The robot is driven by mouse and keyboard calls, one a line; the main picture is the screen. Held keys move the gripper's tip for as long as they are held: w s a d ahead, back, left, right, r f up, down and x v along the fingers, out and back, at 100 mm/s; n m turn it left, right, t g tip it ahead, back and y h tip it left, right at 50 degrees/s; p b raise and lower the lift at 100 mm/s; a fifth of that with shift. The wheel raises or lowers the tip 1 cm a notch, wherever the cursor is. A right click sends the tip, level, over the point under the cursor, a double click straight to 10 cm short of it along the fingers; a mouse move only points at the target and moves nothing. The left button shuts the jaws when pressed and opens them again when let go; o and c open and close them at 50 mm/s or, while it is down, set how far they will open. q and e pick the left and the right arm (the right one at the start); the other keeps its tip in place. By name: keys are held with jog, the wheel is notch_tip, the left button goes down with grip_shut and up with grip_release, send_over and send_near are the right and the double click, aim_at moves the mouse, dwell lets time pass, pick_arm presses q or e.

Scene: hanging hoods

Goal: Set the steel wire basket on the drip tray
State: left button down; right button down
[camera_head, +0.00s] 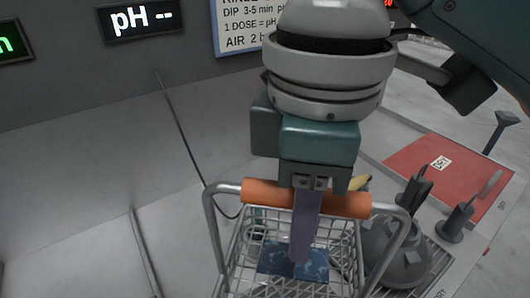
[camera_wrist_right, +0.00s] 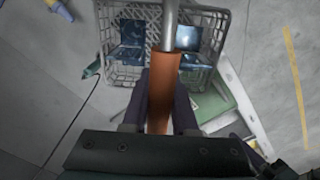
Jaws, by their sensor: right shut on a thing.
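The steel wire basket (camera_head: 235,262) hangs by its orange handle grip (camera_head: 262,193) from my right gripper (camera_head: 306,205). In the right wrist view, the gripper's dark fingers (camera_wrist_right: 160,108) are shut on either side of the orange grip (camera_wrist_right: 162,85), with the basket (camera_wrist_right: 105,45) beyond it. Blue patterned pieces (camera_head: 282,261) lie in the basket. A slatted grey surface (camera_head: 435,268) at the lower right may be the drip tray; the basket and a grey cone-shaped thing hide part of it. The basket's bottom is cut off in the head view. My left gripper is not in view.
A grey cone-shaped thing (camera_head: 400,252) stands close to the basket's right side. A thin dark cable (camera_head: 180,130) runs down the left. A grey wall with displays (camera_head: 140,20) stands behind.

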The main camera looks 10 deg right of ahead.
send_over(292, 284)
jog(key=s+a, duration=0.1)
jog(key=s, duration=0.1)
notch_tip(292, 284, down, 12)
jog(key=shift+s+a+r, duration=0.1)
jog(key=shift+f+b, duration=0.5)
jog(key=shift+f, duration=1.65)
jog(key=c, duration=1.2)
grip_release()
jog(key=shift+f, duration=0.15)
jog(key=o, duration=0.5)
